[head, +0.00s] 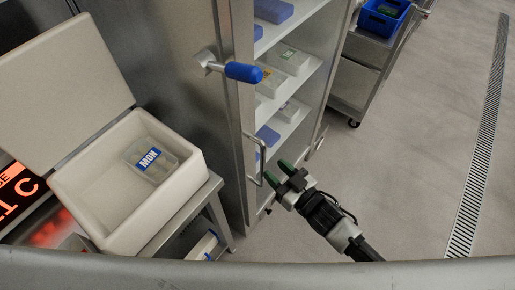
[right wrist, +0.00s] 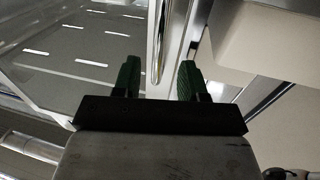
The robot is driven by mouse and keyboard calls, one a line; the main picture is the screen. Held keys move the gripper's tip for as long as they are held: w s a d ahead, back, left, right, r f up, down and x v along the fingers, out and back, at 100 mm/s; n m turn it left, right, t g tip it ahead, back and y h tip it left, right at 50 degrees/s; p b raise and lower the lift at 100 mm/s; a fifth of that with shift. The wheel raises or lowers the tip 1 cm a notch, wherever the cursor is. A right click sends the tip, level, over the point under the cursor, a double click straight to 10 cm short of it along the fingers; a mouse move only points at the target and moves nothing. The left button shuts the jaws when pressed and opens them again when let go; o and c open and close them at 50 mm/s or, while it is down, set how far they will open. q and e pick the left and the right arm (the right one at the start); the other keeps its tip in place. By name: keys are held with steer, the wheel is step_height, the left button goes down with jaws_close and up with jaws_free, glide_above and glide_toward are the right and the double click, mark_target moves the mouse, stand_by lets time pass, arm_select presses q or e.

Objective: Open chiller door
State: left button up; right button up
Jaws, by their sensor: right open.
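The chiller (head: 290,95) is a tall cabinet in the middle of the head view, with packs on white shelves behind its door. The door appears shut. A vertical metal bar handle (head: 262,160) sits low on the left edge of the door frame. My right gripper (head: 275,170) is just right of this handle, with its green fingers open and pointing at it. In the right wrist view, the handle bar (right wrist: 157,45) runs between the two open fingertips (right wrist: 158,75); I cannot tell whether they touch it. My left gripper is not in view.
A blue-ended lever (head: 243,72) sticks out of the steel cabinet left of the chiller. An open cream box (head: 85,200) with a "MON" container (head: 152,160) stands on a steel stand at left. A cart with a blue crate (head: 383,17) is beyond. Floor at right is clear.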

steer(key=p+x, duration=0.1)
steer(key=x, duration=0.6)
steer(key=shift+w+a, duration=0.15)
steer(key=shift+w, duration=0.15)
steer(key=shift+f, duration=0.1)
jaws_close()
